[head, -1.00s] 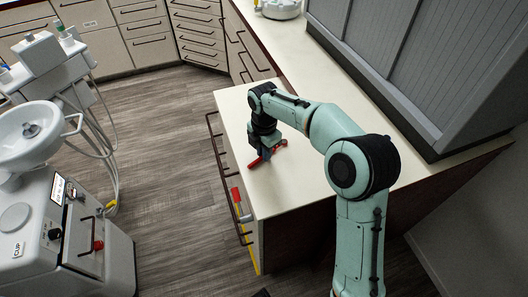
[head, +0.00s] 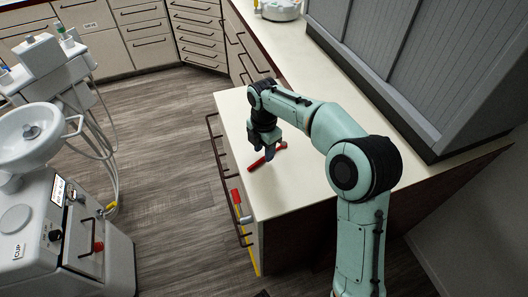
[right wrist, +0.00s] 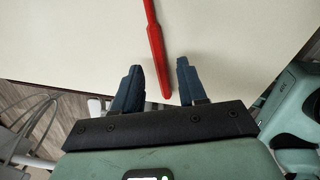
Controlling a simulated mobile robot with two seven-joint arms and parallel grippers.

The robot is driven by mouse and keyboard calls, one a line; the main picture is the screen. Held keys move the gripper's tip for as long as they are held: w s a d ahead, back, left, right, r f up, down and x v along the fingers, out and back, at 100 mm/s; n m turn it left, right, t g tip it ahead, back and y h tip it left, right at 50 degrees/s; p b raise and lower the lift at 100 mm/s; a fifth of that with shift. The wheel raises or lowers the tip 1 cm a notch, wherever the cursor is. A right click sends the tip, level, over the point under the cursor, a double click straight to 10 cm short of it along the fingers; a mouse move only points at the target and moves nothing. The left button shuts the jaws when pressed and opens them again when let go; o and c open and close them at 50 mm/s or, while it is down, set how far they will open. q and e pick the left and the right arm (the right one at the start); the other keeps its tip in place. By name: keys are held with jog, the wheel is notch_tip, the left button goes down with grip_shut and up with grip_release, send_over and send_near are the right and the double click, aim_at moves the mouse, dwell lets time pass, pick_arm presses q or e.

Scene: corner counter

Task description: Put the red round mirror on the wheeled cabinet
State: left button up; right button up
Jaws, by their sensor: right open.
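The red mirror (head: 257,163) lies on the cream counter top (head: 290,190), near its left edge in the head view. My right gripper (head: 270,157) is just above it, fingers pointing down and partly covering it. In the right wrist view, the red handle (right wrist: 155,40) runs down from the top edge and ends near the gap between my two open fingers (right wrist: 159,72). Nothing is held. The mirror's round head is not clear in either view. No wheels show on any cabinet, so I cannot tell which is the wheeled one. My left gripper is not in view.
A grey shuttered cabinet (head: 420,60) stands on the counter at right. Drawer handles and a red item (head: 236,196) are on the counter's left face. A white dental unit (head: 85,240) stands at left. Wood floor (head: 165,150) lies between. The counter top around the mirror is mostly bare.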

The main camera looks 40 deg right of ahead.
notch_tip(320, 180, up, 10)
jog(key=p, duration=0.2)
dwell(0.5)
